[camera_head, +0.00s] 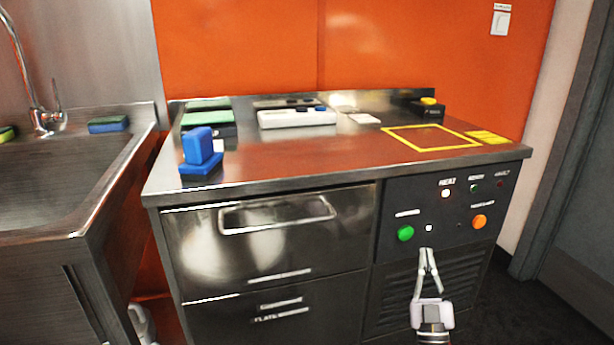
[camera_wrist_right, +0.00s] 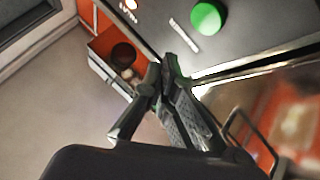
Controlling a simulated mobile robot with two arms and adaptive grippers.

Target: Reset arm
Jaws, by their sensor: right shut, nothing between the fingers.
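My right gripper (camera_head: 427,252) is at the lower right of the head view, in front of the cabinet's dark control panel (camera_head: 388,232). Its fingers point up and meet at the tips, with nothing between them. The fingertips appear just below a small white button (camera_head: 429,228). In the right wrist view the gripper (camera_wrist_right: 170,68) also shows its fingers together and empty, with the green button (camera_wrist_right: 208,17) above and right of the tips. I cannot tell whether the fingers touch the panel. My left gripper is not seen in either view.
A steel counter (camera_head: 300,165) carries a blue block (camera_head: 198,146), a white device (camera_head: 296,118) and a yellow-outlined square (camera_head: 432,137). Below are drawers with a handle (camera_head: 277,213). The green button (camera_head: 405,233) and orange button (camera_head: 479,221) flank the gripper. A sink (camera_head: 60,175) stands left.

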